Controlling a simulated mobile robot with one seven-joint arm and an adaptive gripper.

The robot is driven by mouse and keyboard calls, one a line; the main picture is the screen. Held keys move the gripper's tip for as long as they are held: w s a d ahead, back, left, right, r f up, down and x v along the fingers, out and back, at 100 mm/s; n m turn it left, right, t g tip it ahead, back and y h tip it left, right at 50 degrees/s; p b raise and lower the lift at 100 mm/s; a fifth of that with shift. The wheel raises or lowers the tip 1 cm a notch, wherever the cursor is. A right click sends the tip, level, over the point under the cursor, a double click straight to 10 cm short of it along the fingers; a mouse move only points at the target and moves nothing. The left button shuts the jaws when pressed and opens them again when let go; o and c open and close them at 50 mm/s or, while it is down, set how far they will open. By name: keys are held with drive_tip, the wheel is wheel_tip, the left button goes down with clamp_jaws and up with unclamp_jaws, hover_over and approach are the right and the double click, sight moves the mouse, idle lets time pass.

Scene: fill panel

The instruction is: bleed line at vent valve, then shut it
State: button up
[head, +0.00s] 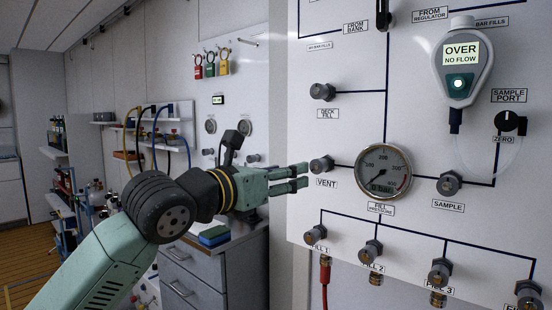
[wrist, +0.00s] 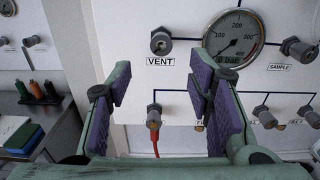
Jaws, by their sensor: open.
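The vent valve (head: 321,165) is a grey knob on the white panel, above its VENT label. It also shows in the wrist view (wrist: 160,42), above and beyond the fingertips. My gripper (head: 304,177) is open and empty, just left of the vent valve in the head view. In the wrist view my gripper (wrist: 160,88) has its purple-padded fingers spread, with nothing between them touching the pads. The fill pressure gauge (head: 383,171) is right of the vent valve. Its needle is low and its readout looks like 0 bar.
A handheld meter (head: 462,65) reads OVER, NO FLOW. The deck fill knob (head: 322,91) is above the vent, the sample knob (head: 449,184) to the right. Several fill knobs line the panel's bottom; a red hose (head: 325,285) hangs below fill 1. A drawer cabinet (head: 195,275) stands left.

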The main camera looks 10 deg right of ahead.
sight(316, 166)
drive_tip(key=p+x, duration=0.3)
drive_tip(key=x, duration=0.7)
drive_tip(key=shift+r+p, duration=0.1)
drive_tip(key=shift+p, duration=0.3)
drive_tip(key=shift+w+d, duration=0.3)
drive_tip(key=shift+d, duration=0.2)
drive_tip(key=shift+c, duration=0.3)
clamp_jaws()
